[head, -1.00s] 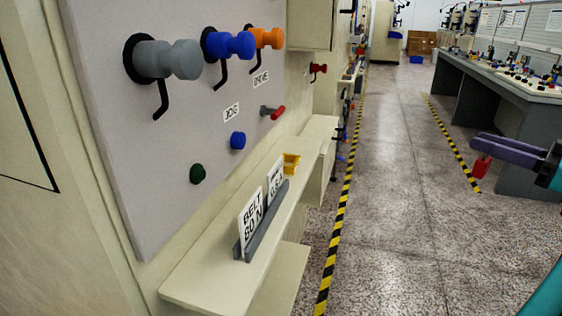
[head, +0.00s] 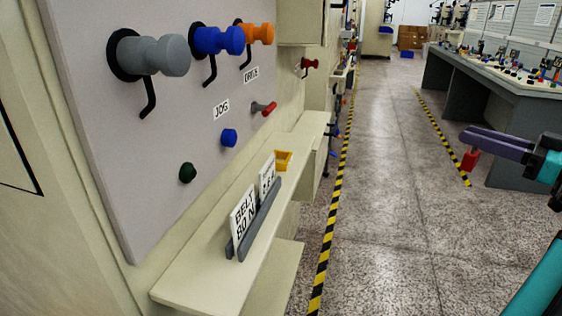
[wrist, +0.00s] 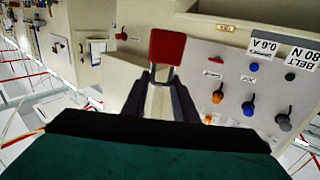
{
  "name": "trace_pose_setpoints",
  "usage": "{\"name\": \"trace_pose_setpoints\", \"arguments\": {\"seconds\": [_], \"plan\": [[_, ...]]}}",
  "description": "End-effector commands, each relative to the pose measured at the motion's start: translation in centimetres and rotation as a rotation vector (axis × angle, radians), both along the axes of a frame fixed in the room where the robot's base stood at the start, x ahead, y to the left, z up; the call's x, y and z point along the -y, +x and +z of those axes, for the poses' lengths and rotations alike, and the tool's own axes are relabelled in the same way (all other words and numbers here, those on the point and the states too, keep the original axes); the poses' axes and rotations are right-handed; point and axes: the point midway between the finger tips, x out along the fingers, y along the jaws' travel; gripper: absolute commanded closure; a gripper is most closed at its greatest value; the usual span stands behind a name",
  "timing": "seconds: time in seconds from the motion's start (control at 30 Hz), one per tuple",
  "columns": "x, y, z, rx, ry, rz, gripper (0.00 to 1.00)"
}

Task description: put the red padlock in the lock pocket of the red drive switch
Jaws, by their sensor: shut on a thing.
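The red padlock (head: 470,160) hangs from my gripper (head: 474,140) at the right of the head view, over the aisle and well apart from the panel. In the wrist view my gripper (wrist: 160,86) is shut on the grey shackle, with the padlock's red body (wrist: 167,47) beyond the fingertips. A red-handled switch (head: 264,108) on a grey stem sticks out of the grey panel, below the DRIVE label and right of the JOG label; I take it as the drive switch. It also shows small in the wrist view (wrist: 212,74). Its lock pocket is too small to make out.
Grey (head: 160,55), blue (head: 218,40) and orange (head: 256,33) spindles with black hooks jut from the panel. A shelf (head: 185,283) below bears sign plates (head: 243,220) and a yellow bin (head: 283,160). Another red knob (head: 310,64) is farther along. The aisle is clear.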

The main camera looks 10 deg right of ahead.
Motion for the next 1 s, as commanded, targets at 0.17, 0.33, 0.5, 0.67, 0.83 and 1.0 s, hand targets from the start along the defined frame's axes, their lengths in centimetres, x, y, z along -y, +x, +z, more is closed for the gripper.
{"name": "trace_pose_setpoints", "arguments": {"seconds": [0.17, 0.33, 0.5, 0.67, 0.83, 1.0], "plan": [[-0.1, 0.2, -0.1, 0.001, 0.0, 0.003, 0.97], [-0.6, 1.5, -0.9, 0.0, 0.002, 0.02, 0.97], [-1.8, 4.2, -2.7, -0.001, 0.003, 0.055, 0.97], [-3.6, 7.5, -5.0, -0.001, 0.003, 0.098, 0.97], [-5.9, 10.8, -7.6, -0.002, 0.004, 0.141, 0.97], [-8.8, 14.1, -10.4, -0.001, 0.003, 0.185, 0.97]]}}
